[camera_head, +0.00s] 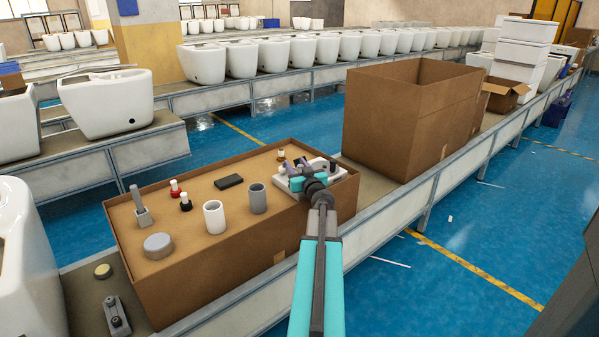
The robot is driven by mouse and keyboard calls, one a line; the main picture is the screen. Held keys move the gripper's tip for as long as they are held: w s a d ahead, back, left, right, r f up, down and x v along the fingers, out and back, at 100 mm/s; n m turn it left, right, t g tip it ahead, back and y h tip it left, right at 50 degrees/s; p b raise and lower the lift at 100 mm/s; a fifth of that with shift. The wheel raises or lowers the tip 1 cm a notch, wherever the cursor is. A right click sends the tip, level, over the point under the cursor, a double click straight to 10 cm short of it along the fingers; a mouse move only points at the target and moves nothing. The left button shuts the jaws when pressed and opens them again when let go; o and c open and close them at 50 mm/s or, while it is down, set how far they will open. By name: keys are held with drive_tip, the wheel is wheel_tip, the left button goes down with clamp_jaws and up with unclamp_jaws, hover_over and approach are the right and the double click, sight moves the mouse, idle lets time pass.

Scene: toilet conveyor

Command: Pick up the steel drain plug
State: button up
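A short, wide grey metallic disc (158,246), which may be the steel drain plug, lies at the left front of the cardboard box top (203,258). A grey piece with an upright post on a square base (143,216) stands just behind it; I cannot tell for certain which is the plug. My gripper (299,168) is at the right end of the box top, over a white tray-like piece (338,173), well apart from both grey pieces. The fingers are small and partly hidden by my wrist, so their opening and any contents are unclear.
A white cup (214,217), grey cup (257,198), black block (229,181), and red (175,188) and black (186,202) small pieces stand between. A tall open carton (408,120) is at right. A brass disc (102,271) lies on the conveyor at left.

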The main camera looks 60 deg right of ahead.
drive_tip(key=shift+w, duration=0.1)
idle(0.5)
drive_tip(key=shift+d, duration=0.1)
clamp_jaws()
drive_tip(key=shift+r, duration=0.15)
